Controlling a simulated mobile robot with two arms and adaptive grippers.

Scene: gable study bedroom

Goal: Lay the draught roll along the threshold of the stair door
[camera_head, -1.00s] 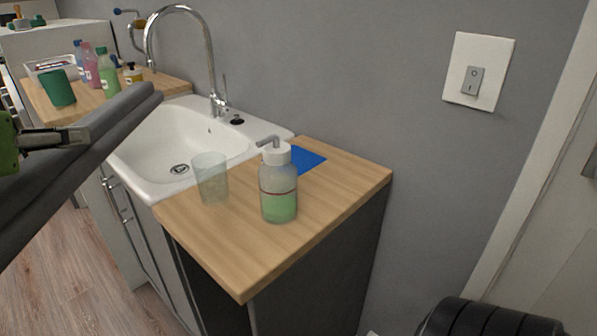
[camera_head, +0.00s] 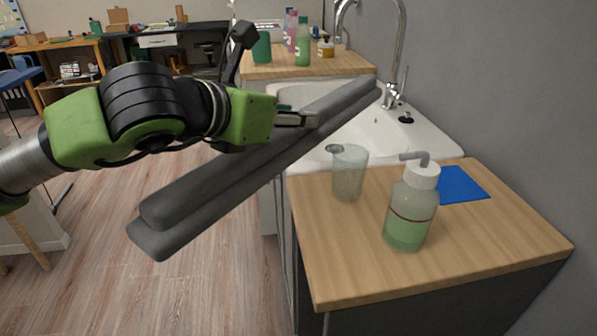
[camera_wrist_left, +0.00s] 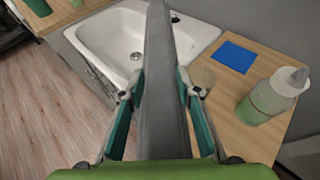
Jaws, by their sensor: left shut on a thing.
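The draught roll (camera_head: 190,203) is a long dark grey double roll in the head view. It slants from lower left up to the right, in front of the sink. My left gripper (camera_head: 300,119) is shut on it around its middle and holds it in the air. In the left wrist view the draught roll (camera_wrist_left: 160,90) runs away from me between the two fingers of the left gripper (camera_wrist_left: 160,105). The stair door and its threshold are not clearly in view. My right gripper is not in view.
A wooden counter (camera_head: 340,270) bears a clear cup (camera_head: 348,175), a soap bottle (camera_head: 411,210) and a blue cloth (camera_head: 460,184), close to the roll. A white sink (camera_head: 430,137) with a tall tap lies behind. The wooden floor (camera_head: 215,285) at left is open.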

